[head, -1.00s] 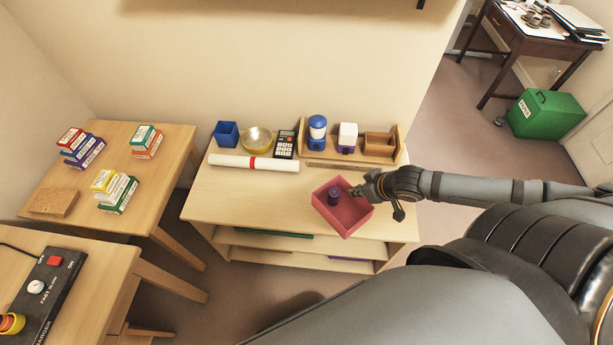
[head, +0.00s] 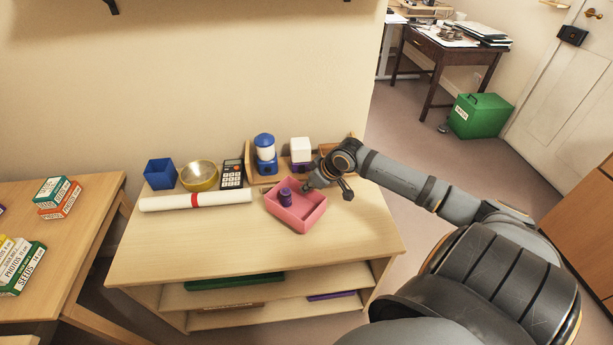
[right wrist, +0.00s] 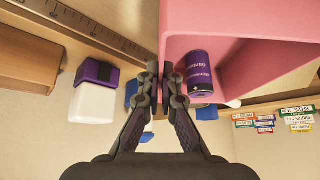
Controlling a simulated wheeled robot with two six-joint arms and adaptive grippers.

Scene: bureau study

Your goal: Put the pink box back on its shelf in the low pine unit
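The unit's open shelves below show a green strip (head: 235,281) and a purple strip (head: 330,296). My left gripper is not in view.
On the unit's top stand a blue cup (head: 160,173), a brass bowl (head: 199,175), a calculator (head: 232,174), a white roll (head: 165,202) and a blue-white jar (head: 264,150). A side table with small boxes (head: 52,190) is at left. The top's front left is bare.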

